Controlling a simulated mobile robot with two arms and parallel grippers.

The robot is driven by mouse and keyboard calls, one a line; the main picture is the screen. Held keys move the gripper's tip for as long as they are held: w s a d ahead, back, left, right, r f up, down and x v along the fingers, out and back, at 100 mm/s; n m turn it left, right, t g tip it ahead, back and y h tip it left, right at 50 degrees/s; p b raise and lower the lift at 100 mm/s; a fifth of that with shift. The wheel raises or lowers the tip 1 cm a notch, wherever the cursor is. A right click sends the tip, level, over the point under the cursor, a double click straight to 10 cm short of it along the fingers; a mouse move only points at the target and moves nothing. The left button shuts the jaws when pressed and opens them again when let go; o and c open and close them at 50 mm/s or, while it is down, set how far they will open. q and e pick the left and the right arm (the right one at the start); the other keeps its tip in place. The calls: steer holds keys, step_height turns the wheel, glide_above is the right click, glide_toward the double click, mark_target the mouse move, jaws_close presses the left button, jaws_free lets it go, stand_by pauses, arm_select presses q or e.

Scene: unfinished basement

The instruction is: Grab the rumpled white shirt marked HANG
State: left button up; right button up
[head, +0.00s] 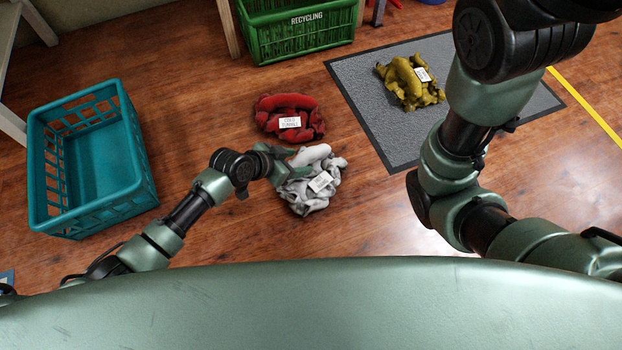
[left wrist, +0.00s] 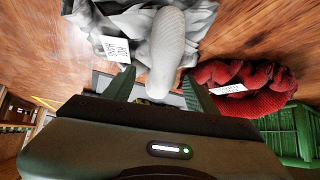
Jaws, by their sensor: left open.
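The rumpled white shirt (head: 318,192) lies in a heap on the wood floor, with a white tag on its top; the tag's print is too small to read surely in the head view. My left gripper (head: 290,168) is open at the shirt's left edge. In the left wrist view, a rolled fold of the white shirt (left wrist: 167,45) reaches between the two spread fingers of my left gripper (left wrist: 157,78), and the tag faces the camera at upper left. I cannot tell whether the fingers touch the cloth. My right arm shows, but its gripper is out of view.
A red garment heap (head: 290,117) with a tag lies just behind the white shirt. A yellow heap (head: 410,82) lies on a grey mat (head: 375,125) at right. A teal basket (head: 95,205) stands at left, and a green RECYCLING crate (head: 300,40) at the back.

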arm_select(q)
steer(key=shift+b+x, duration=0.45)
steer(key=shift+x, duration=0.65)
jaws_close()
stand_by(0.6)
